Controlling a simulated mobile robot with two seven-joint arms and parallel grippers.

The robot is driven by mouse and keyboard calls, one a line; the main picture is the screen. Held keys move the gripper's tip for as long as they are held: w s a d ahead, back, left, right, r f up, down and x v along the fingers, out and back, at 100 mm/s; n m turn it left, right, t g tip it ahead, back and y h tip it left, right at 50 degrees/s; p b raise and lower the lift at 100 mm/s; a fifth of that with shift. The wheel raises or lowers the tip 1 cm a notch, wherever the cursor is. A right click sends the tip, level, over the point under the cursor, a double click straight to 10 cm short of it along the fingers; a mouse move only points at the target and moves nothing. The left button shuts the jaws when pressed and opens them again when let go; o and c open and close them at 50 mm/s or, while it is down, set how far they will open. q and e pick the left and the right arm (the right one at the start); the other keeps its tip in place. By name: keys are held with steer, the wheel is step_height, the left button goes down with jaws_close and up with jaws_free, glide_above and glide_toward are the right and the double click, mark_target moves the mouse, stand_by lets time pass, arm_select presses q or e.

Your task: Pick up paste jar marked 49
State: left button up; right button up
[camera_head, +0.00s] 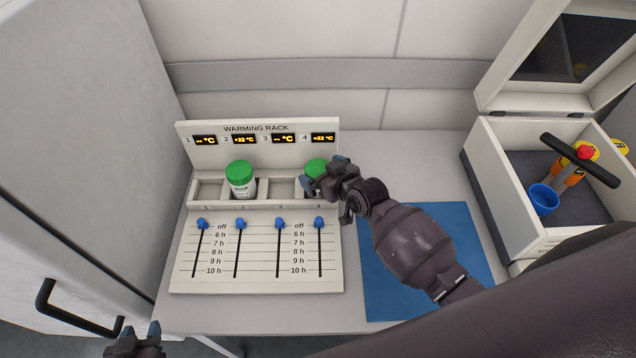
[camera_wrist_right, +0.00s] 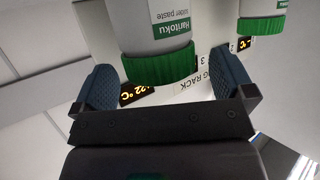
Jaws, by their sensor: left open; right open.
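Two white paste jars with green lids stand in the warming rack (camera_head: 258,259): one jar (camera_head: 241,180) in slot 2, the other (camera_head: 315,168) in slot 4. My right gripper (camera_head: 328,190) is at the slot 4 jar and partly covers it. In the right wrist view this jar (camera_wrist_right: 160,65) shows between the open fingers (camera_wrist_right: 165,82), at its lid; I cannot tell whether they touch it. The slot 2 jar (camera_wrist_right: 262,20) is off to the right there. Labels read "Haritoku solder paste"; no 49 is legible. My left gripper (camera_head: 138,338) is at the bottom left, open and empty.
Slots 1 and 3 are empty. Displays 2 and 4 are lit with temperatures, and blue sliders (camera_head: 240,224) line the rack front. A blue mat (camera_head: 385,290) lies right of the rack. An open box (camera_head: 497,190) holds a blue cup (camera_head: 543,200) and tools. A cabinet (camera_head: 75,130) stands left.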

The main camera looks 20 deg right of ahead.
steer(key=shift+w, duration=0.2)
steer(key=c, duration=1.7)
steer(key=shift+r, duration=0.1)
steer(key=shift+c, duration=0.2)
